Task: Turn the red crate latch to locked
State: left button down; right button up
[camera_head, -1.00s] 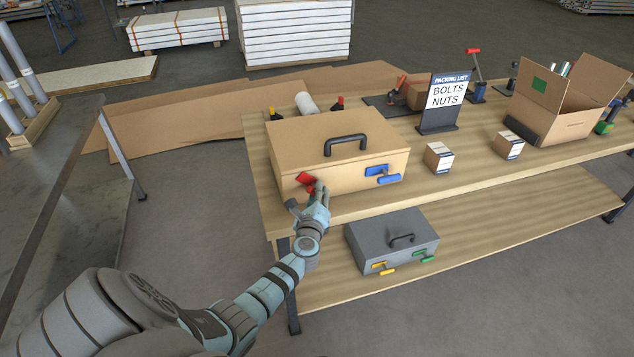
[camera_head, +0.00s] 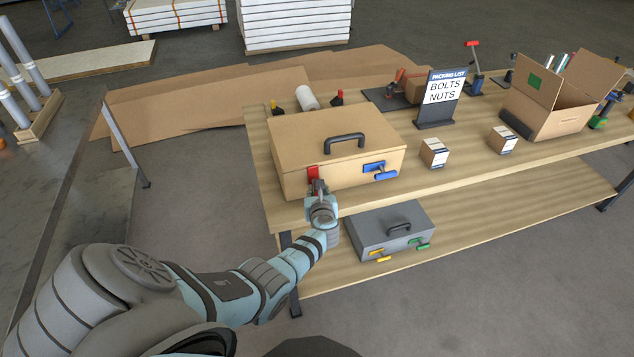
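The tan crate (camera_head: 290,150) with a black top handle stands on the wooden workbench. Its red latch (camera_head: 313,173) is on the front face, left of the blue latch (camera_head: 381,170). The red latch's visible part looks roughly upright; its lower part is hidden by my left gripper. My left gripper (camera_head: 319,187) is at the red latch, right in front of the crate, and appears to touch it. The wrist hides the fingers, so I cannot tell whether they are closed on the latch. My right gripper is not in view.
A grey case (camera_head: 375,238) with yellow and green latches sits on the lower shelf below the crate. Two small boxes (camera_head: 433,153), a packing list sign (camera_head: 441,98) and an open carton (camera_head: 555,115) stand to the right on the bench.

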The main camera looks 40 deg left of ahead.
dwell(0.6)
pick_arm(q)
jog(key=c, duration=1.7)
grip_release()
jog(key=shift+o, duration=1.1)
jog(key=shift+w, duration=0.1)
jog(key=v, duration=1.2)
jog(key=shift+d, duration=0.2)
jog(key=shift+w, duration=0.15)
